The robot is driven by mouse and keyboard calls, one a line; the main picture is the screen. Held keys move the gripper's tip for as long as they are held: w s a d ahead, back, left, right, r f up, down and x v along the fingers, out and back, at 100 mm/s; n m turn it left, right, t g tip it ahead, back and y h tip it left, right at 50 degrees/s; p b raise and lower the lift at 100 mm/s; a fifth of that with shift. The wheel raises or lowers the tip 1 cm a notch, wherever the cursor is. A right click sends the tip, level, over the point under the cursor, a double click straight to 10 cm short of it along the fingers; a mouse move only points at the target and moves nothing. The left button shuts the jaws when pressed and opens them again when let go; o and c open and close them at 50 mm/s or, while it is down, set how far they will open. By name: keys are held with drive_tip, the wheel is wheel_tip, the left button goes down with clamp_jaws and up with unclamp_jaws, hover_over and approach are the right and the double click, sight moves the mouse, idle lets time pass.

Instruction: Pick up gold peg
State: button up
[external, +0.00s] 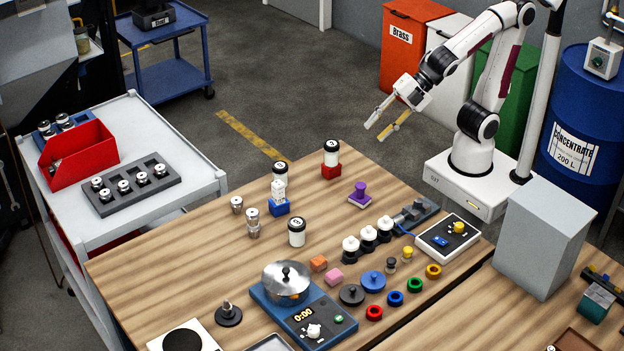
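A small gold peg (408,254) stands on the wooden table, in front of the white control box. A dark grey peg (391,265) stands close to its left. My gripper (375,131) is high above and beyond the table's back edge, far up from the gold peg, pointing down and left. Its two fingers are apart with nothing visible between them.
Close around the peg are black-and-white knobs (369,237), a blue lidded disc (373,281) and a gold ring (433,271). The control box (448,238) and a grey block (540,240) stand to its right. A purple piece (359,194) stands farther back.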

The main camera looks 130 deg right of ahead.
drive_tip(key=w+f+n+t+y, duration=0.2)
drive_tip(key=w+n, duration=0.6)
drive_tip(key=n, duration=0.1)
drive_tip(key=w+f+n+t+y, duration=0.1)
drive_tip(key=w+f+n+y, duration=0.1)
drive_tip(key=w+n, duration=0.65)
drive_tip(key=n+g+y, duration=0.2)
drive_tip(key=n+y, duration=0.6)
drive_tip(key=n, duration=0.9)
approach(351, 251)
wheel_tip(351, 251, up, 3)
drive_tip(key=s+d, duration=0.2)
drive_tip(key=shift+w+a+f, duration=0.1)
drive_tip(key=shift+w, duration=0.1)
drive_tip(key=shift+w+a, duration=0.1)
drive_tip(key=shift+x, duration=1.2)
drive_tip(key=shift+x, duration=2.55)
